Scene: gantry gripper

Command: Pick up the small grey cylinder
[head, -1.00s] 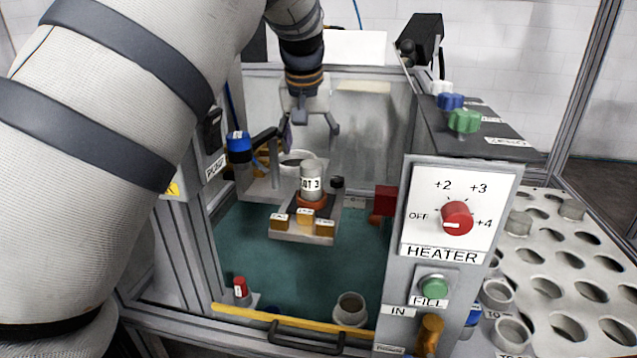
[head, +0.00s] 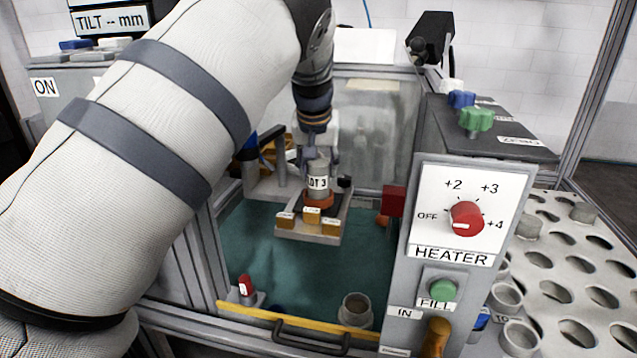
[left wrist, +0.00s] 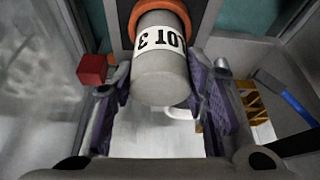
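The small grey cylinder (head: 318,184) stands upright with a white "LOT 3" label, in an orange ring (head: 317,200) on a grey carriage (head: 295,235) inside the machine. In the left wrist view the cylinder (left wrist: 160,75) shows its plain grey end towards me. My left gripper (head: 319,160) is at the cylinder's top. Its purple-padded fingers (left wrist: 158,88) stand on either side of the cylinder, open, with a narrow gap visible on the left side. The right gripper is not in view.
The heater panel (head: 467,205) with its red knob stands at right. A yellow bar (head: 255,315) and dark handle (head: 310,338) cross the front. A grey cup (head: 356,309) sits on the teal floor. A holed rack (head: 570,270) is far right.

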